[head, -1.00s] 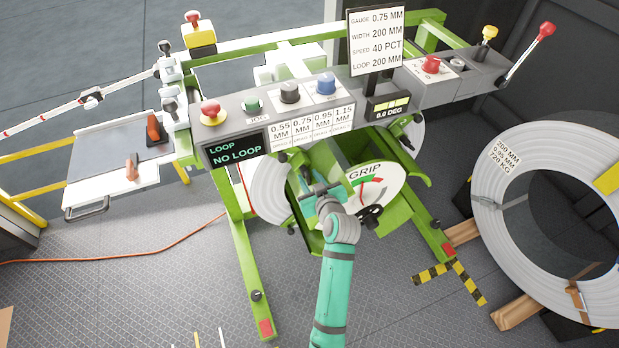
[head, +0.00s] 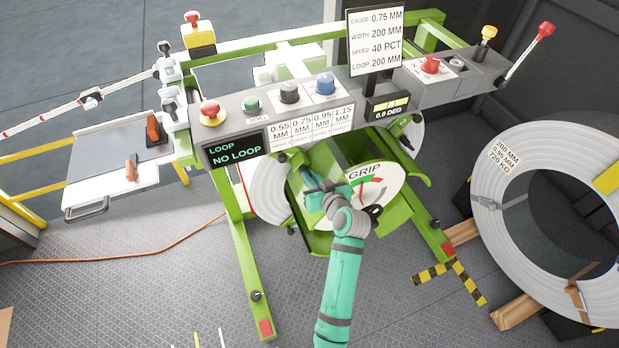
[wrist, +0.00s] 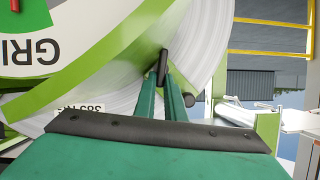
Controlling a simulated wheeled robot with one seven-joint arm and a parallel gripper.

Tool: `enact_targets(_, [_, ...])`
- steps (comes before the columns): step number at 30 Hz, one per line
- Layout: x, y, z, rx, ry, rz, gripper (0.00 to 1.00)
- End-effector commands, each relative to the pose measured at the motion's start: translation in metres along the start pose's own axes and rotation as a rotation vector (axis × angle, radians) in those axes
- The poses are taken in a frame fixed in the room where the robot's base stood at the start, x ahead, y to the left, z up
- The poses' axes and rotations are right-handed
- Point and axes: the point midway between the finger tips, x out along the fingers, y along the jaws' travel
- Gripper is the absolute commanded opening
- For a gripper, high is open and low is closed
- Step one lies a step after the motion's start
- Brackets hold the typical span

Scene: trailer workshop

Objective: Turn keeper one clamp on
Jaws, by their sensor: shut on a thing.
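My gripper (head: 310,182) reaches in front of the green decoiler, over the wound strip coil (head: 268,192), left of the GRIP dial (head: 388,182). In the wrist view its two teal fingers (wrist: 163,88) are nearly together, shut on a dark, narrow handle (wrist: 162,63) that I take to be the keeper clamp. The handle stands close in front of the coil's face and the green arm. In the head view my gripper hides this handle. I cannot read any keeper number.
The control panel (head: 300,110) overhangs the coil, its screen reading NO LOOP. A black knob (head: 376,212) stands by the dial, right of my wrist.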

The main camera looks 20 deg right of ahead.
Motion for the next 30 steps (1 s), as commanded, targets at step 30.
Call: enact_targets(30, [-0.040,0.000,0.000,0.020,0.000,-0.008,0.29])
